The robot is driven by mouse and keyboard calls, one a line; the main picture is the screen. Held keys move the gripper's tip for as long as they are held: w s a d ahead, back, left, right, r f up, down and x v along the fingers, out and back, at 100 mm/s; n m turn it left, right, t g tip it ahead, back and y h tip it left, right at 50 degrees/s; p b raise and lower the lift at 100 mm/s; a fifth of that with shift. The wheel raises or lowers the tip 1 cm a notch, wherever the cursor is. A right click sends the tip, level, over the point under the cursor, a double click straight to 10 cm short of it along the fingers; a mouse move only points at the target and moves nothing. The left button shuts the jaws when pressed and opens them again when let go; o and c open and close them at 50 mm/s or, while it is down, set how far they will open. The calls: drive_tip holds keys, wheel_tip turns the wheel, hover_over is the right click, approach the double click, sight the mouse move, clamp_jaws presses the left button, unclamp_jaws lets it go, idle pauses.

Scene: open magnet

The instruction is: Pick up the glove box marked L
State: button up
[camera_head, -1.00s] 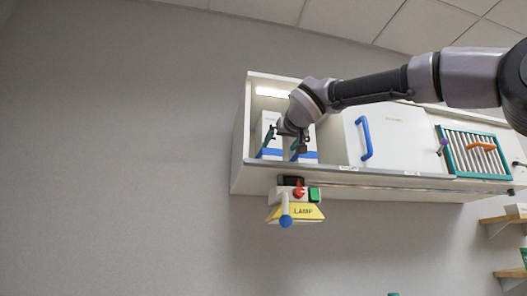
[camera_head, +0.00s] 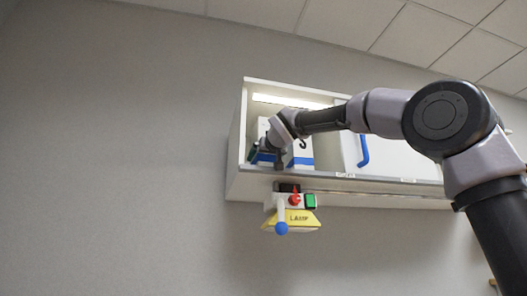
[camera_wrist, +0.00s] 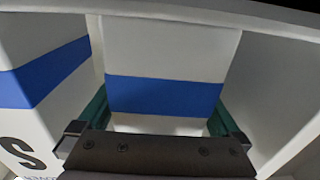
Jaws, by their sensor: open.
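Two white glove boxes with blue bands stand side by side in the lit left bay of the wall cabinet. The left glove box (camera_head: 262,128) is partly covered by my gripper (camera_head: 266,155). In the wrist view this box (camera_wrist: 165,55) lies between the fingers of my open gripper (camera_wrist: 158,122), one dark teal finger at each side. No letter shows on it. The other glove box (camera_head: 303,150), to its right in the head view, appears at the left edge of the wrist view (camera_wrist: 40,60) with a black S.
The cabinet (camera_head: 236,165) has side walls and a front lip close around my gripper. A white door with a blue handle (camera_head: 363,150) is to the right. A yellow lamp unit (camera_head: 292,218) with a blue-knobbed lever hangs below.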

drive_tip(key=c, duration=1.5)
drive_tip(key=shift+r, duration=0.2)
